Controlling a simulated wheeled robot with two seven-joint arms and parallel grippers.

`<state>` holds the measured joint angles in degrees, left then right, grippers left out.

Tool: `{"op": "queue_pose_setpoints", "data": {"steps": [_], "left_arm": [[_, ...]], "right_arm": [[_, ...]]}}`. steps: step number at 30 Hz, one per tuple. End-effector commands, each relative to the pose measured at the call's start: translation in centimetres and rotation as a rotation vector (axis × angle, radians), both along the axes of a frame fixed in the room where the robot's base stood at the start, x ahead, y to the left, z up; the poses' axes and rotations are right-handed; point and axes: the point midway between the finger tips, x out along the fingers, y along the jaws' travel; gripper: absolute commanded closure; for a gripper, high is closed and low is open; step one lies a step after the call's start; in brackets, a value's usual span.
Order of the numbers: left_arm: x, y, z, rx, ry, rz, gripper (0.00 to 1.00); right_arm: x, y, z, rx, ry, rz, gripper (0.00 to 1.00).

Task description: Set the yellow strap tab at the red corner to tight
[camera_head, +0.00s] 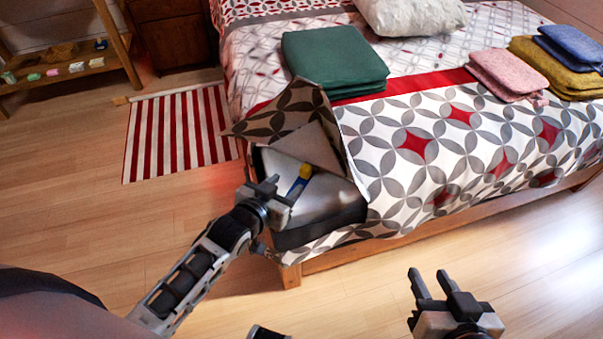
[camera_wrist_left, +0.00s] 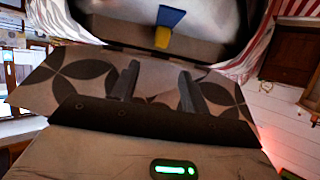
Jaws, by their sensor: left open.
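The strap tab shows yellow (camera_head: 305,171) and blue on the grey mattress corner (camera_head: 320,205), where the patterned cover is folded back. In the left wrist view the tab (camera_wrist_left: 162,38) is at the top centre, its yellow end nearer the fingers and its blue part beyond. My left gripper (camera_head: 284,188) is open, beside the tab at the bed corner; its two fingers (camera_wrist_left: 158,85) show apart with nothing between them. Contact with the tab cannot be told. My right gripper (camera_head: 428,273) is open and empty over the floor at the lower right.
The folded cover flap (camera_head: 285,112) stands up behind the tab. A green folded stack (camera_head: 334,58), a pink stack (camera_head: 506,72) and a white pillow (camera_head: 412,14) lie on the bed. A striped rug (camera_head: 178,135) lies left of the bed. The front floor is clear.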

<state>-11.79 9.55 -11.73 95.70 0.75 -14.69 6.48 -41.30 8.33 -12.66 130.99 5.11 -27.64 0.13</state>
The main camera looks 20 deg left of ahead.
Motion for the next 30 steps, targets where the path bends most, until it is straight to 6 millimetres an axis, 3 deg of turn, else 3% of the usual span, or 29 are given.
{"op": "queue_pose_setpoints", "data": {"steps": [6, 12, 17, 26, 30], "left_arm": [[4.4, -0.9, -2.1, -0.001, -0.001, 0.0, 0.55], [7.2, -1.4, -3.2, 0.0, 0.0, -0.001, 0.55], [8.2, -1.7, -3.5, -0.001, 0.0, -0.001, 0.55], [8.4, -1.7, -3.6, 0.0, 0.001, -0.001, 0.55], [8.4, -1.7, -3.6, 0.0, 0.001, -0.001, 0.88]], "right_arm": [[0.0, 0.0, -1.1, -0.001, -0.009, 0.001, 0.64], [-0.3, 0.3, -2.4, 0.004, 0.014, 0.01, 0.64], [0.0, 0.7, -3.2, 0.005, 0.03, 0.023, 0.64], [0.3, 0.8, -3.1, 0.002, 0.028, 0.031, 0.64], [0.3, 0.8, -3.1, 0.002, 0.028, 0.03, 0.64]]}}
